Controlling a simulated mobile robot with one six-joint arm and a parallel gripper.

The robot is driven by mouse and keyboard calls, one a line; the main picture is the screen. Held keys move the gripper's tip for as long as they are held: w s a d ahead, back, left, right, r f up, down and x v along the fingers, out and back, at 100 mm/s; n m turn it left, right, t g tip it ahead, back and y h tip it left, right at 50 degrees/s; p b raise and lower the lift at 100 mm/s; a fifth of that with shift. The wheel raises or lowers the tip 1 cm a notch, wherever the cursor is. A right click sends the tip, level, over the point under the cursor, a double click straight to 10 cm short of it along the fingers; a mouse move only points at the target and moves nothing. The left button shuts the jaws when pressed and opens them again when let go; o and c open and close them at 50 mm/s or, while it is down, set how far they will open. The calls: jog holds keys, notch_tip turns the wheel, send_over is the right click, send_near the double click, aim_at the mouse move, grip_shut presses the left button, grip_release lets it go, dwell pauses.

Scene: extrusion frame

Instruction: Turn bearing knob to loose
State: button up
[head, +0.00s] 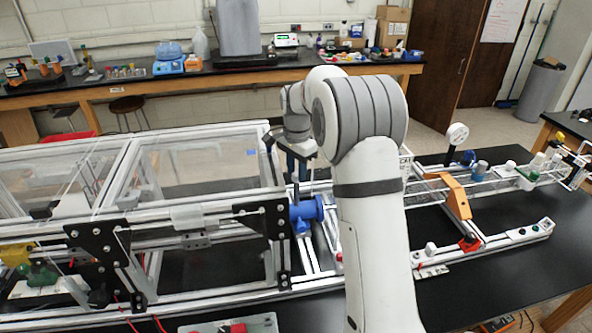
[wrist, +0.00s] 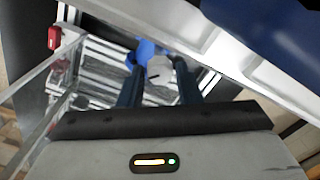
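The blue bearing block (head: 306,210) sits on the extrusion frame, left of my arm in the head view. It also shows in the wrist view (wrist: 146,48), beyond my fingertips. A pale, rounded knob (wrist: 160,69) with a dark mark stands in front of the blue block. My gripper (wrist: 158,66) is open, its two dark fingers on either side of the knob with a visible gap. In the head view my gripper (head: 301,168) points down above the blue block, partly hidden by my arm. The knob cannot be made out there.
Clear-panelled framing (head: 195,165) stands left of the gripper, with a black bracket plate (head: 275,240) close by. A pale rail crosses the wrist view's upper right (wrist: 225,45). A red part (wrist: 54,37) lies at upper left. An orange bracket (head: 457,196) stands to the right.

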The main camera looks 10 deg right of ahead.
aim_at(297, 174)
jog(key=o, duration=0.3)
notch_tip(297, 174, up, 8)
jog(key=shift+f+b, duration=0.1)
jog(key=shift+b, duration=0.8)
jog(key=shift+f, duration=0.1)
